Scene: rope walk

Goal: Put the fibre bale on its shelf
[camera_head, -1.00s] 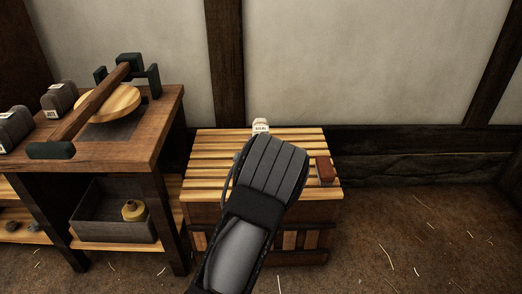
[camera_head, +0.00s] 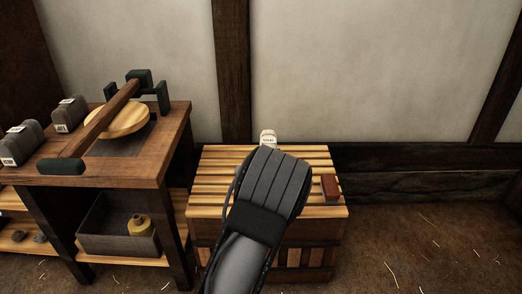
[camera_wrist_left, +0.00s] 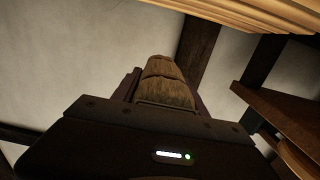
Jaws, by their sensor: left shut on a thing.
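My left gripper (camera_wrist_left: 165,88) is shut on a rough brown fibre bale (camera_wrist_left: 168,82) in the left wrist view. The bale sits between the two dark fingers. In the head view my left arm reaches over the slatted wooden chest (camera_head: 208,184), and its wrist hides the fingers and the bale. The workbench at the left has a lower shelf (camera_head: 110,259); I cannot tell which shelf is the bale's. My right gripper is not in view.
A red-brown block (camera_head: 330,187) and a white labelled object (camera_head: 268,137) stand on the chest. The bench carries a round wooden disc (camera_head: 118,120) under a lever and grey labelled weights (camera_head: 70,114). A grey bin (camera_head: 105,233) fills much of its shelf.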

